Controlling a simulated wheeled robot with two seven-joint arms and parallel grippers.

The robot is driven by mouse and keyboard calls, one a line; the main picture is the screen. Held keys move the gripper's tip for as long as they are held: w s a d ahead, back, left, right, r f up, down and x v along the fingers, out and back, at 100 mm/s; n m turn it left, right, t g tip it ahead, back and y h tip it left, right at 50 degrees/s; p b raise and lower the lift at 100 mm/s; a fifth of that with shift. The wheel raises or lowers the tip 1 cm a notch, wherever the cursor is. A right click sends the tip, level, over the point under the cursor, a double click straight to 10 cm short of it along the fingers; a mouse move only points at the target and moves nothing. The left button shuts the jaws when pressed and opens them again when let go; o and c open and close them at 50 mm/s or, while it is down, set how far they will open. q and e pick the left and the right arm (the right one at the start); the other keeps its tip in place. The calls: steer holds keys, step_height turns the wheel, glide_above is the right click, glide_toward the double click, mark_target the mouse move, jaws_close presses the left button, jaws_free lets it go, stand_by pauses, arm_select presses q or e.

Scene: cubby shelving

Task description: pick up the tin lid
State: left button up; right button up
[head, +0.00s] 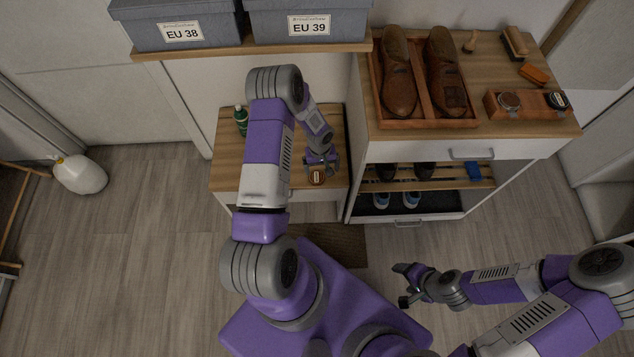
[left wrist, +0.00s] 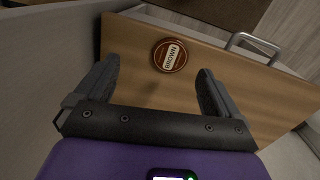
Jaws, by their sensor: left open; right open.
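The tin lid (head: 317,177), a round brown disc with a cream label, lies on the low wooden side table (head: 232,150) near its front edge. In the left wrist view the lid (left wrist: 169,55) reads "BROWN" and sits just beyond and between the fingertips. My left gripper (head: 320,161) is open, above the table right beside the lid, not touching it as far as I can see. Its two dark fingers (left wrist: 161,72) are spread and empty in the left wrist view. My right gripper (head: 403,285) is open and empty over the floor, far from the table.
A green bottle (head: 240,119) stands at the table's back left. The shoe cabinet (head: 545,140) rises to the right, with brown shoes in a tray (head: 427,123) and an orange tin holder (head: 532,105) on top. A shelf with shoe boxes (head: 255,48) overhangs behind.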

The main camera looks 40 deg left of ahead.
mark_target(316, 176)
arm_select(q)
steer(key=a, duration=0.2)
steer(key=a+f, duration=0.1)
steer(key=shift+w+f+n+y+b, duration=0.1)
steer(key=shift+w+n+y+b, duration=0.2)
steer(key=shift+y, duration=0.1)
steer(key=f+b, duration=0.1)
steer(key=f, duration=0.3)
steer(key=f+b, duration=0.1)
steer(key=f, duration=0.2)
steer(key=shift+s+d+b, duration=0.3)
steer(key=shift+r, duration=0.1)
steer(key=c, duration=1.1)
